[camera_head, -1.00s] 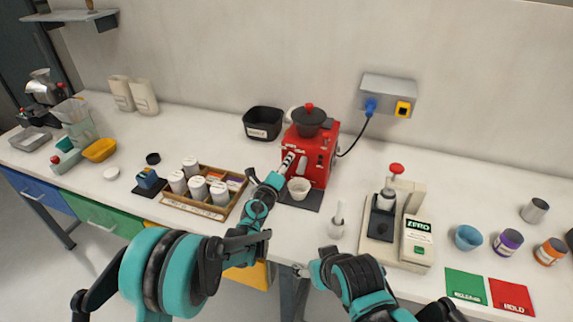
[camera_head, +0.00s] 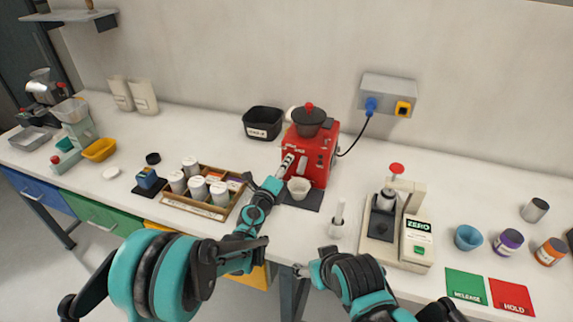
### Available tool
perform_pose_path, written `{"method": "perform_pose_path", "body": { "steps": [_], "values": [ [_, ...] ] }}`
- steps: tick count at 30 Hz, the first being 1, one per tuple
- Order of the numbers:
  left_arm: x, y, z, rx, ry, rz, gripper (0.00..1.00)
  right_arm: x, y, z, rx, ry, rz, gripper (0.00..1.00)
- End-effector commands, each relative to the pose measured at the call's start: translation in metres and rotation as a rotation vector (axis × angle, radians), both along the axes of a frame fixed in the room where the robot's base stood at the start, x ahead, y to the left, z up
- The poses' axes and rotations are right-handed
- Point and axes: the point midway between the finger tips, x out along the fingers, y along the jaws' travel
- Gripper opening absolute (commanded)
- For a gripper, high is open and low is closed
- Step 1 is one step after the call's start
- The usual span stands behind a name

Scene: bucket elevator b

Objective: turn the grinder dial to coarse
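The red grinder (camera_head: 322,163) stands upright against the back of the bench, with a dark hopper (camera_head: 309,119) and a red knob on top. I cannot make out a dial or its marks; part of the grinder's left front is behind my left gripper. My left gripper (camera_head: 287,162) is at the grinder's left front, touching it or very near; its fingers are too small to read. A small white cup (camera_head: 299,187) stands at the grinder's front. My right gripper (camera_head: 301,270) is low at the bench's front edge, apart from the grinder, its fingers unclear.
A wooden tray (camera_head: 190,205) of white-lidded jars lies left of my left arm. A black bin (camera_head: 263,123) stands behind it. A white brush holder (camera_head: 337,222) and a press on a scale (camera_head: 398,228) stand to the right. A blue-plugged cord runs from the wall box (camera_head: 386,94).

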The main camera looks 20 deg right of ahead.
Motion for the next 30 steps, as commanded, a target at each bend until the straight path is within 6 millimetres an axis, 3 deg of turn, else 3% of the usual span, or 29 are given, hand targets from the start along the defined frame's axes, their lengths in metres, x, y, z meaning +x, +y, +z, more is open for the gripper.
{"method": "perform_pose_path", "body": {
  "steps": [6, 13, 30],
  "values": [
    [-0.040, 0.030, 0.003, 0.001, -0.001, 0.002, 0.49, 0.000, 0.000, 0.000, 0.000, 0.000, 0.000, 0.67],
    [-0.071, 0.052, 0.005, 0.002, -0.001, 0.000, 0.49, 0.000, 0.000, 0.000, 0.000, 0.000, 0.000, 0.67],
    [-0.080, 0.058, 0.006, 0.002, -0.001, 0.000, 0.49, 0.000, 0.000, 0.000, 0.000, 0.000, 0.000, 0.67]
  ]
}}
